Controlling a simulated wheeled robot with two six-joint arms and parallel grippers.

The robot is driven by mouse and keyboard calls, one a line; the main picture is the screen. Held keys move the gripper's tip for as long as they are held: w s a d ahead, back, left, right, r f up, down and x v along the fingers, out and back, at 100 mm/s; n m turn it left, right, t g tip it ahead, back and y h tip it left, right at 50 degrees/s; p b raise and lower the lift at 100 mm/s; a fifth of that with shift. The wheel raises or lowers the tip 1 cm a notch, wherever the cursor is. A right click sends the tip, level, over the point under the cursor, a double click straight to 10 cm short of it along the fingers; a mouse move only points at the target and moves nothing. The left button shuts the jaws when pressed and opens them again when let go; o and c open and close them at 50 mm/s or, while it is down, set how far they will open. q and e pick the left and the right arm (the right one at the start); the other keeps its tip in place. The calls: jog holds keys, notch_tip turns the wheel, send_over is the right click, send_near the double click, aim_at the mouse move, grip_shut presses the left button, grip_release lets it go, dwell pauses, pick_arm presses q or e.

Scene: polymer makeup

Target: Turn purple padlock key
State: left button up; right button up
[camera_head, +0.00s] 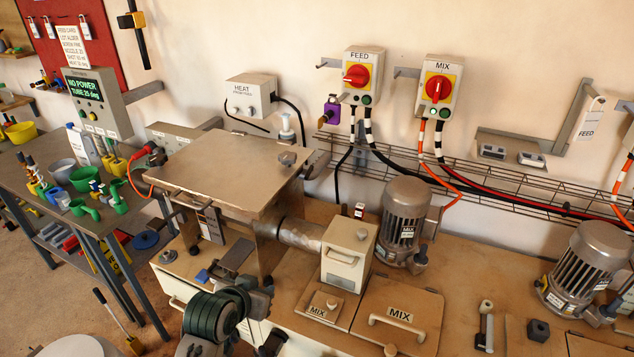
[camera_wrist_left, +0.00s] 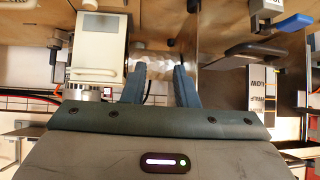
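The purple padlock (camera_head: 331,112) hangs on the wall at the left side of the FEED switch box (camera_head: 364,93) in the head view. A small pale tag shows at its top. Its key is too small to make out clearly. My left gripper (camera_head: 262,287) is low in the head view, in front of the hopper machine and well below the padlock. In the left wrist view its two fingers (camera_wrist_left: 158,85) stand apart with nothing between them; the shiny barrel (camera_wrist_left: 158,66) lies beyond them. The padlock is not visible in the wrist view. My right gripper is not in view.
The FEED box has a red knob (camera_head: 356,76). The MIX box (camera_head: 437,85) is to its right. A wire cable tray (camera_head: 500,185) runs below. The metal hopper (camera_head: 235,165), a motor (camera_head: 405,225) and a beige block (camera_head: 349,250) stand between my gripper and the wall.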

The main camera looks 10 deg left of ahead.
pick_arm(q)
jog(key=w+d+r+t+h, duration=0.15)
jog(key=w+r+t, duration=0.25)
jog(key=w+r, duration=0.75)
jog(key=t+h, duration=0.1)
jog(key=t, duration=0.2)
send_near(321, 122)
jog(key=w+d+p, duration=0.1)
jog(key=w+p, duration=0.4)
jog(key=w, duration=0.3)
jog(key=shift+w+d+f+m, duration=0.2)
jog(key=shift+f+m, duration=0.05)
jog(key=shift+m, duration=0.15)
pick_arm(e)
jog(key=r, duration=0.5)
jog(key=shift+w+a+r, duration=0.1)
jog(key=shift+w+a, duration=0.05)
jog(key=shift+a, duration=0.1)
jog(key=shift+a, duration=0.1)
pick_arm(q)
grip_shut()
